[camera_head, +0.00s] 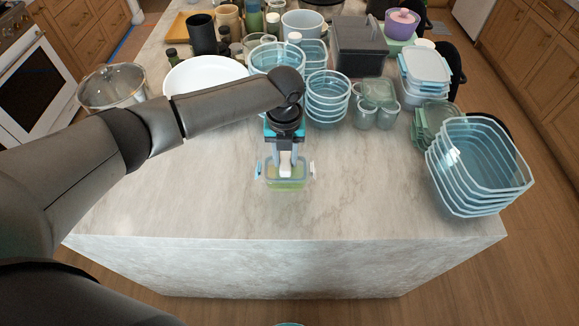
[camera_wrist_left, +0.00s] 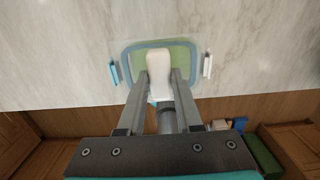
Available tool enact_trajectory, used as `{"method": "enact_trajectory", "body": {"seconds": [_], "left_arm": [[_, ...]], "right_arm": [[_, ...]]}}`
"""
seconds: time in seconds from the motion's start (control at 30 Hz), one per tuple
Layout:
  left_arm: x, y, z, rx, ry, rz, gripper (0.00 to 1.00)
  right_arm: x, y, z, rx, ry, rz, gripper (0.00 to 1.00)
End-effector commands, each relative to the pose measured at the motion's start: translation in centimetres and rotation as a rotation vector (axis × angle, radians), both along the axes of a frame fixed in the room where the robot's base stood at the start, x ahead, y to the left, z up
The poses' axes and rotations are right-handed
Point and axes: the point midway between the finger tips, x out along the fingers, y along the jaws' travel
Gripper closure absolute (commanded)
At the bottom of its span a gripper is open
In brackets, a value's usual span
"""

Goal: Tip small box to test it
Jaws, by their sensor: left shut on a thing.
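The small box (camera_head: 287,183) has a clear body, green showing through it, and pale clips at its two ends. It sits on the marble island in front of my left gripper; it also shows in the left wrist view (camera_wrist_left: 182,52). My left gripper (camera_head: 286,157) points down over the box, with its fingers shut on a white object (camera_wrist_left: 158,72) with a rounded end. The white object covers the middle of the box. I cannot tell whether it touches the box. My right gripper is not in view.
Nested clear containers (camera_head: 478,168) stand at the right edge of the island. Stacked round bowls (camera_head: 327,98) and small jars (camera_head: 365,115) stand behind the gripper. The marble top (camera_head: 190,200) around the box is clear.

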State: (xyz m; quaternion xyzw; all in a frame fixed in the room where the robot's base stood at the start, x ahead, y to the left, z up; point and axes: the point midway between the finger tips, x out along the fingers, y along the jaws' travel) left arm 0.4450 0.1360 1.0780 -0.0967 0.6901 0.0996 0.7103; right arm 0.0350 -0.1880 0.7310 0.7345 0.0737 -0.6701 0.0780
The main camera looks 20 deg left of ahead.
Motion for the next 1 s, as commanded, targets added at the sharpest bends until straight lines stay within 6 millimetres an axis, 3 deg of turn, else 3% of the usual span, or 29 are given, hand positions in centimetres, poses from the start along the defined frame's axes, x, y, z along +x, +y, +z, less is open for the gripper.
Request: {"method": "enact_trajectory", "body": {"seconds": [1.0], "left_arm": [[0.1, 0.0, -3.1, -0.001, -0.001, 0.000, 1.00]], "right_arm": [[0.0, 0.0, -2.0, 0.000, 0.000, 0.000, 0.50]]}}
